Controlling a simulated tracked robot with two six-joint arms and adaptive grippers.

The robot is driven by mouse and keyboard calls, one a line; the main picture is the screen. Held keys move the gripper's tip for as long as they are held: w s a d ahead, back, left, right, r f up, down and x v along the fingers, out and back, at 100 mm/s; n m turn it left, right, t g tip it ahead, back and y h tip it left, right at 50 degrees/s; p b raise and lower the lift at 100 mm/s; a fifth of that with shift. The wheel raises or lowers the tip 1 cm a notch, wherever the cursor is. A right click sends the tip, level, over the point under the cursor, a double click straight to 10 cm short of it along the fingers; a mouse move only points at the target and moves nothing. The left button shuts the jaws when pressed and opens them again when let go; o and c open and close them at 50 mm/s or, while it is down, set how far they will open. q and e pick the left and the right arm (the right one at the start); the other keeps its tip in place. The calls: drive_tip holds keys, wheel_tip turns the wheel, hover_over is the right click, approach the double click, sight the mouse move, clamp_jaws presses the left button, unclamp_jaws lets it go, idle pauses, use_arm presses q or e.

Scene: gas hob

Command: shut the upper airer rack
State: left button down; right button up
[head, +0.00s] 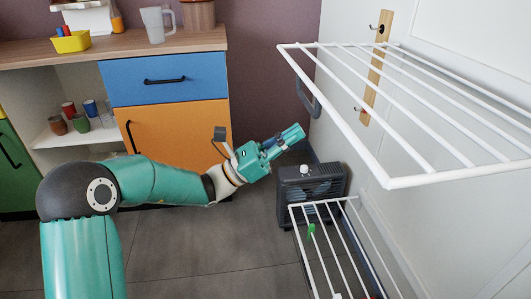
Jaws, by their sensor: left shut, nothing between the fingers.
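The upper airer rack (386,180) is a white barred frame that stands out from the white wall at the right, folded down and roughly level. A lower white rack (291,207) shows below it, also out from the wall. My left gripper (300,131) is shut and empty. It is left of the upper rack and apart from it, pointing right, with a dark grey loop handle (308,98) just above it by the rack's far left corner. My right gripper is not in view.
A dark heater-like box (312,185) stands on the floor below my left gripper. A cabinet with a blue drawer (165,79) and orange door (180,125) is at the back left. A wooden hook board (377,65) hangs on the wall. Grey floor is open in front.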

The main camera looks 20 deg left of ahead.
use_arm(q)
drive_tip(key=shift+w+d+r, duration=0.1)
drive_tip(key=shift+r, duration=0.85)
drive_tip(key=shift+w+d+r, duration=0.1)
drive_tip(key=shift+r, duration=0.85)
